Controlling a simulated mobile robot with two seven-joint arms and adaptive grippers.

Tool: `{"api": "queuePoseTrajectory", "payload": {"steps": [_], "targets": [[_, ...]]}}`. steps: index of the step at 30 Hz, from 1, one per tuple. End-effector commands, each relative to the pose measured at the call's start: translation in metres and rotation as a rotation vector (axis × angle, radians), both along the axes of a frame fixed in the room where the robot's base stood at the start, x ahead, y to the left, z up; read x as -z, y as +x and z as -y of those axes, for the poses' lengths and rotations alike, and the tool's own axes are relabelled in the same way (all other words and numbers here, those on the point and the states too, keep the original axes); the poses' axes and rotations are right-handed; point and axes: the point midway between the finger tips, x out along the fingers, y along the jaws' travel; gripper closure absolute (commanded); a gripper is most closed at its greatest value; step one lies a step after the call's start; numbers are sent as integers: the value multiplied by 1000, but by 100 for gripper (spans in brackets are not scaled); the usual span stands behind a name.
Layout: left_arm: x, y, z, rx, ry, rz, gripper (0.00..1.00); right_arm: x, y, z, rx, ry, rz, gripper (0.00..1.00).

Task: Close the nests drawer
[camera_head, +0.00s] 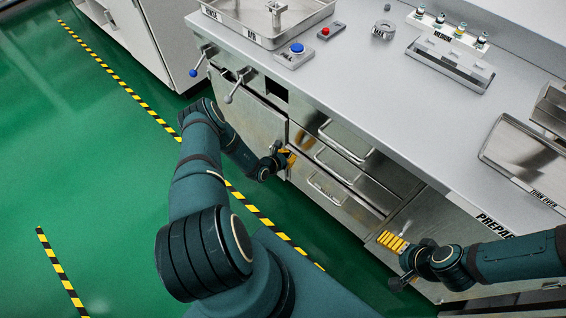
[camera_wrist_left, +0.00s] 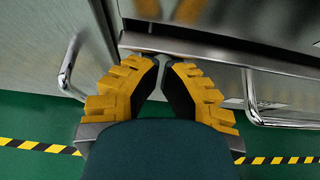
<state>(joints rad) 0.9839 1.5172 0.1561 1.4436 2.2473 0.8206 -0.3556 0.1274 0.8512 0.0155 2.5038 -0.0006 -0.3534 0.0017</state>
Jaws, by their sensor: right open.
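The steel drawer stack stands under the worktop in the head view, with a top drawer (camera_head: 372,145) and lower drawers with bar handles (camera_head: 326,189). No label naming the nests drawer is readable. In the left wrist view a drawer front's top edge (camera_wrist_left: 225,53) stands out a little from the steel face above it, and its handle (camera_wrist_left: 255,105) is at right. My left gripper (camera_head: 288,158) is at the left end of the drawer fronts; its fingertips (camera_wrist_left: 161,62) nearly meet, close to that edge. My right gripper (camera_head: 392,242) is open and empty before the cabinet right of the drawers.
A cabinet door with a bar handle (camera_wrist_left: 68,66) is left of the drawers. Valve levers (camera_head: 236,85) stick out above it. The worktop holds a tray (camera_head: 240,30), a blue button (camera_head: 296,48) and a rack (camera_head: 450,62). Green floor (camera_head: 110,190) is clear at left.

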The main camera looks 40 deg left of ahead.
Motion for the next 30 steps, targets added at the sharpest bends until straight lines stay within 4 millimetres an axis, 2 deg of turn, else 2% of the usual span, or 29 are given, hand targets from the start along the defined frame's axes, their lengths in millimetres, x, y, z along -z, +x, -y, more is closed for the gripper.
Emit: {"api": "queuePoseTrajectory", "payload": {"steps": [3, 10, 23, 30], "targets": [[0, 9, 1, 0, 1, 0, 100, 2, 1, 0, 1, 0, 2, 0], [0, 15, 1, 0, 0, 0, 100, 3, 1, 0, 1, 0, 2, 0], [-2, 17, 1, 0, 0, 5, 100, 3, 1, 0, 1, 0, 2, 0], [-1, 12, -7, 2, 2, 3, 100, 4, 1, 0, 1, 0, 3, 0]]}}
